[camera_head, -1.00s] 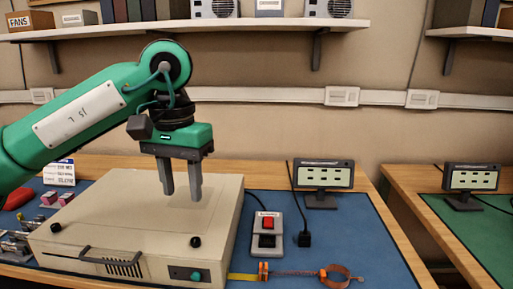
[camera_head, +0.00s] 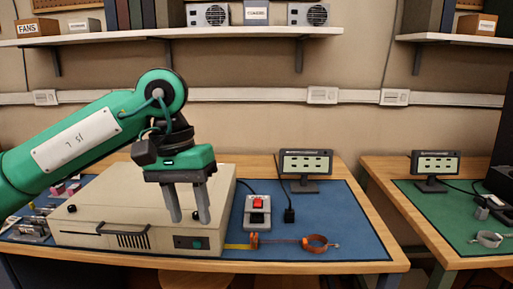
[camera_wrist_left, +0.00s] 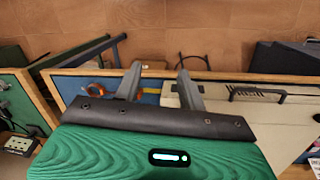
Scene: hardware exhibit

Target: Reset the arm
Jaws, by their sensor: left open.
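My left arm is green and comes in from the left in the head view. Its left gripper (camera_head: 188,204) points down with two grey fingers apart and nothing between them. It hangs in front of or over the beige computer case (camera_head: 110,208); the exact height above it is unclear. In the left wrist view the left gripper (camera_wrist_left: 158,84) also shows with spread, empty fingers, and the case (camera_wrist_left: 225,95) lies beyond them. My right gripper is not in view.
A red-button switch box (camera_head: 257,212), an orange strap with a ring (camera_head: 316,243) and a small display (camera_head: 306,163) are on the blue mat (camera_head: 345,220) to the right of the case. A second table (camera_head: 420,240) stands farther right, across a gap.

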